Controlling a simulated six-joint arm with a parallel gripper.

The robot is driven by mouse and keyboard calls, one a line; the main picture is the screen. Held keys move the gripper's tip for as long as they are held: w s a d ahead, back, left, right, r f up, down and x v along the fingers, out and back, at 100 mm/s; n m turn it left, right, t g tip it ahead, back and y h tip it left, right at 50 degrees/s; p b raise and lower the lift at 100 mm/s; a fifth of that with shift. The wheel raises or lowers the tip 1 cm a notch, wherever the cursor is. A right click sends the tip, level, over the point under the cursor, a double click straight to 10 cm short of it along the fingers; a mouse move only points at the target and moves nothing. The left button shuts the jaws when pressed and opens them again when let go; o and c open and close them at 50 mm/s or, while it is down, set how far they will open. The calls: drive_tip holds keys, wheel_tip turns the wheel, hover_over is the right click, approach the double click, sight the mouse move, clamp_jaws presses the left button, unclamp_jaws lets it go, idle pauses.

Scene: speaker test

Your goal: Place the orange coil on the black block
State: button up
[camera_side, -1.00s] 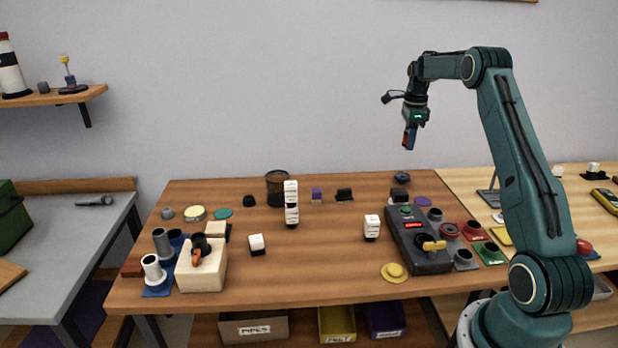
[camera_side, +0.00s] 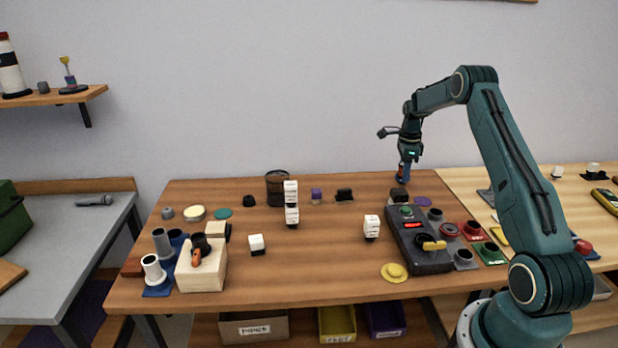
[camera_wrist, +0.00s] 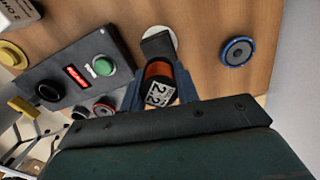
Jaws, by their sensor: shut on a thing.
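My gripper (camera_side: 403,179) is low over the back right of the table, pointing down. In the wrist view its blue fingers (camera_wrist: 160,90) are shut on the orange coil (camera_wrist: 158,69), which has a black end with a white label reading "2.2". The coil is not clear in the side view. A black block (camera_side: 399,195) stands on the table just in front of my gripper, behind the control box. In the wrist view what looks like this block (camera_wrist: 157,45) is dark, against a pale disc, just past the coil. The coil partly overlaps it, so I cannot tell the gap.
The control box (camera_side: 418,243) with a green button stands nearby. A blue-rimmed round speaker (camera_wrist: 237,52) lies close to my gripper. White-topped pieces (camera_side: 371,227) and a mesh cup (camera_side: 277,188) stand further left. The table's middle is mostly clear.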

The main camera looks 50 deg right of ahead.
drive_tip(key=shift+f, duration=1.8)
drive_tip(key=shift+f, duration=0.1)
drive_tip(key=o, duration=1)
wheel_tip(320, 180, up, 12)
drive_tip(key=shift+r, duration=0.1)
drive_tip(key=shift+r, duration=0.1)
